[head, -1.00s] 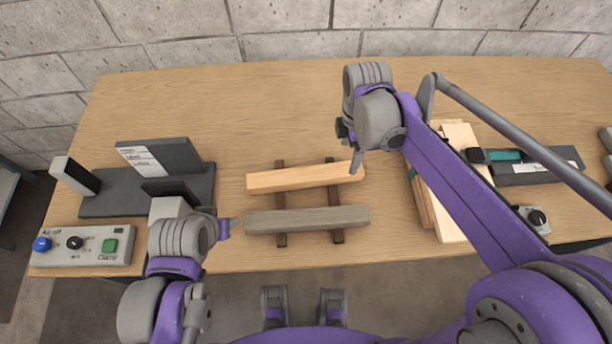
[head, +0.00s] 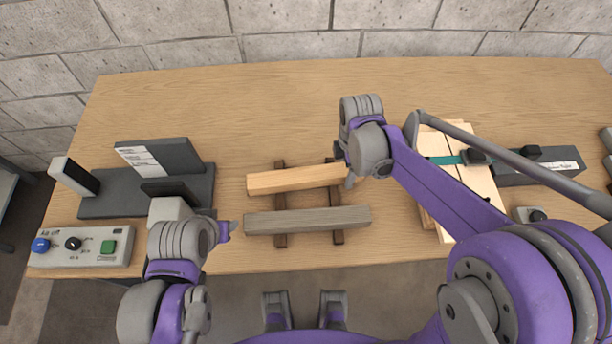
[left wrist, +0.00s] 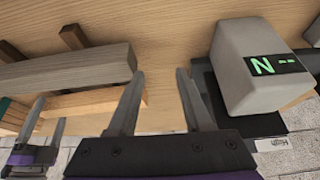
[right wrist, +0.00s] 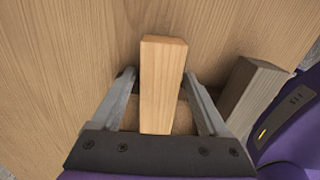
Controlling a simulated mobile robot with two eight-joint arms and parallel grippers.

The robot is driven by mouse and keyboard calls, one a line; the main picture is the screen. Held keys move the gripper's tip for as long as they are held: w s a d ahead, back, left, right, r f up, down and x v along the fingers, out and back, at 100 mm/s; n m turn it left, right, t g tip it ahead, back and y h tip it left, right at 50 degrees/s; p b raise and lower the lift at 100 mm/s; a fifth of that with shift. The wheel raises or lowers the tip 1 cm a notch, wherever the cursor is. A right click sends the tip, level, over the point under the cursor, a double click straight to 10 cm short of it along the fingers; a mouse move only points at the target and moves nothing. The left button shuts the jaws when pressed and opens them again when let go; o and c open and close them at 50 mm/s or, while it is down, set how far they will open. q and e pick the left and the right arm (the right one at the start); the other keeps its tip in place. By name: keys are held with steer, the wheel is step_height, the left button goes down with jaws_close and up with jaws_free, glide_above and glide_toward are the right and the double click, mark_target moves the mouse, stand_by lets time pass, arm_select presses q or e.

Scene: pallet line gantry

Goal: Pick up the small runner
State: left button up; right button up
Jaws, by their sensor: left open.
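Two runners lie side by side across two dark crosspieces (head: 281,240) on the table. The light wooden one (head: 292,180) is behind the grey one (head: 305,220). They look close in length, and I cannot be sure which is the small runner. My right gripper (head: 349,181) is at the light runner's right end, partly hiding it. In the right wrist view its open fingers (right wrist: 160,74) stand on both sides of the light runner (right wrist: 160,85), with a narrow gap at least on the left. My left gripper (left wrist: 160,73) is open and empty, left of the grey runner.
A grey control box (head: 82,247) with buttons and a dark fixture (head: 105,205) stand at the left. Strapped pale boards (head: 482,181) and a dark labelled device (head: 550,167) are at the right. The back middle of the table is clear.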

jaws_close()
steer(key=shift+r, duration=0.15)
